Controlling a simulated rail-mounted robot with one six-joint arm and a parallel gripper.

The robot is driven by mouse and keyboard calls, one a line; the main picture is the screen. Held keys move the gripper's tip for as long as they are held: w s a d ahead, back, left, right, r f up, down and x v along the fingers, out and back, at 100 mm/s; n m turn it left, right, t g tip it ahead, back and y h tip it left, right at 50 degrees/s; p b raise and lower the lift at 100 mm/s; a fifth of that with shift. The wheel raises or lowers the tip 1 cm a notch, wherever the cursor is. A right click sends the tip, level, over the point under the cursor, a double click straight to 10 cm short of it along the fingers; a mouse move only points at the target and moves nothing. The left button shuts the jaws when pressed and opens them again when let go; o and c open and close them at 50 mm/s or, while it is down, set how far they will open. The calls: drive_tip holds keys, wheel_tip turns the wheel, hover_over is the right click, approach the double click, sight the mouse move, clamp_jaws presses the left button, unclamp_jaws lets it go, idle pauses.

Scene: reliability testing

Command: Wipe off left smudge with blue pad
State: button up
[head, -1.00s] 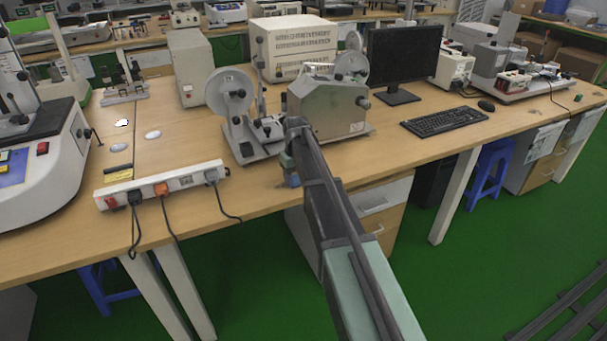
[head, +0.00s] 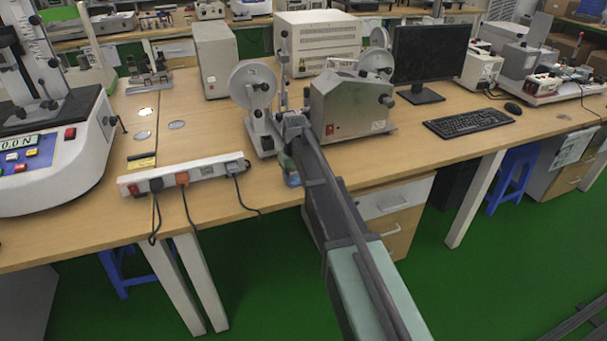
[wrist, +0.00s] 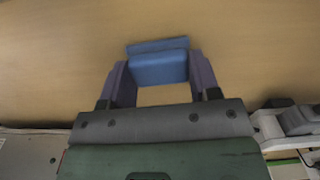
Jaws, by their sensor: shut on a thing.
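My gripper (wrist: 160,85) is shut on the blue pad (wrist: 158,66), which sits between the two purple fingers in the wrist view. Bare wood lies beyond the pad there. In the head view the pad (head: 292,180) shows as a small blue patch beneath the arm's end, over the bench's front part, right of the power strip. I cannot tell whether it touches the top. No smudge stands out in the wrist view. Small flat oval marks, one bright (head: 145,112) and one grey (head: 177,125), lie on the left bench top; I cannot tell if either is a smudge.
A white power strip (head: 185,176) with cables lies along the front edge. A reel machine (head: 350,105) stands close behind my gripper. A white tester (head: 60,150) is at the far left; a monitor (head: 430,55) and keyboard (head: 468,122) are to the right.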

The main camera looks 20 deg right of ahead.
sight(283, 184)
drive_tip(key=shift+s+a, duration=0.2)
drive_tip(key=shift+a, duration=1.8)
drive_tip(key=shift+w+a, duration=0.1)
drive_tip(key=shift+w, duration=0.45)
drive_tip(key=shift+w+d, duration=0.2)
drive_tip(key=shift+d, duration=3.35)
drive_tip(key=shift+w+d, duration=0.2)
drive_tip(key=shift+d, duration=3.3)
drive_tip(key=shift+r, duration=0.1)
drive_tip(key=shift+a, duration=0.1)
drive_tip(key=shift+s+a, duration=0.1)
drive_tip(key=shift+a, duration=1.1)
drive_tip(key=shift+s+a, duration=0.2)
drive_tip(key=shift+a, duration=2.7)
drive_tip(key=shift+s+a, duration=0.2)
drive_tip(key=shift+a, duration=2.7)
